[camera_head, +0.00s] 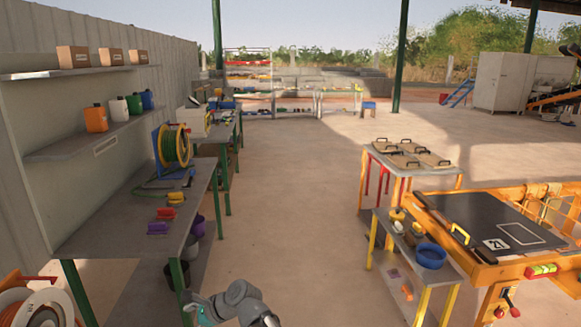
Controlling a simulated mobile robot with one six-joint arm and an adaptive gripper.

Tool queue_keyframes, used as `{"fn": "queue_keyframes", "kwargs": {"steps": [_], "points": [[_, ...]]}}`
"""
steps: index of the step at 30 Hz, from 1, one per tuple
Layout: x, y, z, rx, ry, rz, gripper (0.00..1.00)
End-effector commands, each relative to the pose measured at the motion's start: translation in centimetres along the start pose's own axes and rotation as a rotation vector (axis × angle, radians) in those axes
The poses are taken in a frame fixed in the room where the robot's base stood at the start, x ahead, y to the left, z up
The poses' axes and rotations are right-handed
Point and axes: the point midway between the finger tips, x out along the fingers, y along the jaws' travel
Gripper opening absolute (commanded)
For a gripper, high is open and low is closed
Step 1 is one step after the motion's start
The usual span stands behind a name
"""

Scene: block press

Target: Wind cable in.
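A cable reel (173,146) with green and yellow on it stands on a blue frame on the left bench. A green cable (150,191) trails from near its foot along the bench top. Another reel (38,308), white with orange cable around it, is cut off at the bottom left corner. The ends of both cables are not clear. My gripper (203,312) is at the bottom edge, low in front of the left bench and apart from both reels.
The left bench (105,235) also holds red, yellow and purple items, with buckets under it. Shelves with boxes and bottles hang above. On the right stand a small table with a blue bowl (430,256) and an orange press table (480,225). The aisle between is clear.

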Motion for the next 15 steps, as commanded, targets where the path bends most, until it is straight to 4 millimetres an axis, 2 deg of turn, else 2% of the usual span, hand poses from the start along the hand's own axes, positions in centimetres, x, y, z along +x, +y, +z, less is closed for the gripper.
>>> {"fn": "queue_keyframes", "kwargs": {"steps": [1, 3, 8, 15], "points": [[-1.7, 0.0, -1.6, -0.066, 0.045, 0.000, 0.87], [-3.6, 0.1, -3.8, -0.166, 0.106, 0.014, 0.87], [-8.1, 0.5, -8.7, -0.381, 0.245, 0.073, 0.87], [-15.6, 2.3, -15.5, -0.663, 0.426, 0.232, 0.87]]}}
